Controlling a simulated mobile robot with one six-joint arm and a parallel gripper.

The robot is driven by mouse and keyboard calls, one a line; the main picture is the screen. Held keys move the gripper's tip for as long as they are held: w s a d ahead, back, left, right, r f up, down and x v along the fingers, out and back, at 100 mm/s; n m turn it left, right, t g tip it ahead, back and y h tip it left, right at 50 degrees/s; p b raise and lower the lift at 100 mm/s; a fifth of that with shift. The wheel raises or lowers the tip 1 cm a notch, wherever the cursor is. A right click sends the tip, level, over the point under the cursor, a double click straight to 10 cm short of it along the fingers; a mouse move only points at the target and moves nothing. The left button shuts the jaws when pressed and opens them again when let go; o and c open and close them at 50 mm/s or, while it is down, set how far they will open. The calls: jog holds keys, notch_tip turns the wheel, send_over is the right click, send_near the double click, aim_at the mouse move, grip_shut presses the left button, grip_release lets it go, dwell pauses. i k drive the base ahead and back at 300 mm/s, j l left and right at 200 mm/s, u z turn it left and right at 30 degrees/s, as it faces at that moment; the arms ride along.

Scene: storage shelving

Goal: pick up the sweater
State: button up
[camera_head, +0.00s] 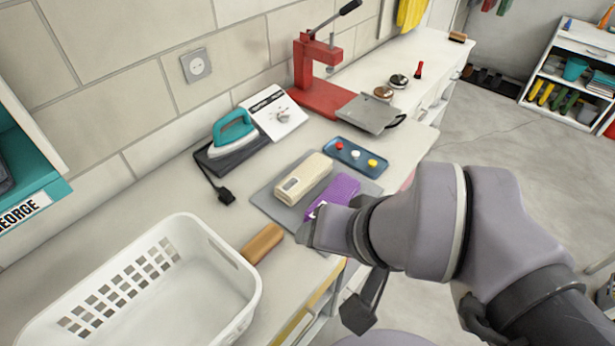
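I see no garment that I can surely name as the sweater. A beige, soft-looking block with a pale label (303,178) and a purple folded-looking item (336,191) lie side by side on a flat grey mat (270,204) on the bench. Either could be folded cloth; I cannot tell. My arm reaches in from the right, and its wrist covers the front right part of the mat and part of the purple item. A dark piece that seems to be part of my gripper (362,303) hangs beyond the bench's front edge. Its fingers are not clear, and I see nothing held.
A white laundry basket (244,272) stands at the front left, with a wooden brush-like block (262,243) beside it. A teal iron (233,127), red press (312,78) and blue tray (342,158) stand behind. Open floor lies to the right.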

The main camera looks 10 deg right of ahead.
aim_at(293, 187)
jog(key=i+l+u, duration=0.15)
jog(key=l+u, duration=0.25)
jog(key=i+l+u, duration=0.1)
jog(key=l+u, duration=1.1)
jog(key=l, duration=0.15)
